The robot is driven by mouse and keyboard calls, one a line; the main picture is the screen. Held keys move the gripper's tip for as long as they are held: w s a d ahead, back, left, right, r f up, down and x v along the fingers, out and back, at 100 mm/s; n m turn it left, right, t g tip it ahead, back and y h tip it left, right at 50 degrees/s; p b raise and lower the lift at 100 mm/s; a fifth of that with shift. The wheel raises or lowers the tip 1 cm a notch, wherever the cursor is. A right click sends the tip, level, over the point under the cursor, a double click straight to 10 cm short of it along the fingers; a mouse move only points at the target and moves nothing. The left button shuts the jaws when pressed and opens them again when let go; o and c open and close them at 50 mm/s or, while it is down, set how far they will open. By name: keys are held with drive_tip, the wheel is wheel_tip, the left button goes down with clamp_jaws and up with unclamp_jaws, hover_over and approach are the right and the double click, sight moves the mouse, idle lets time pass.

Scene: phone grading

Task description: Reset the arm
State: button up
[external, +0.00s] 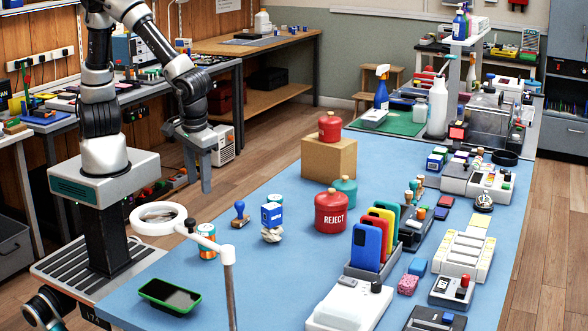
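My arm rises from its base at the left and bends over, with the gripper (199,178) hanging down over the floor gap beside the blue table (265,170). The gripper is left of the table's edge, apart from everything on it. I see nothing held in it. Its fingers are small and seen at an angle, so I cannot tell whether they are open or shut.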

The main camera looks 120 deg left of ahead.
drive_tip(key=s+d+r+m+h, duration=0.2)
drive_tip(key=s+d+r+m, duration=0.1)
drive_tip(key=s+r+m, duration=0.4)
wheel_tip(320, 180, up, 23)
drive_tip(key=m+t+p, duration=0.6)
drive_tip(key=m+p, duration=0.1)
drive_tip(key=p, duration=0.5)
drive_tip(key=shift+s+a+f+t+p, duration=0.15)
drive_tip(key=shift+s+t+p, duration=0.05)
drive_tip(key=shift+t+p, duration=0.2)
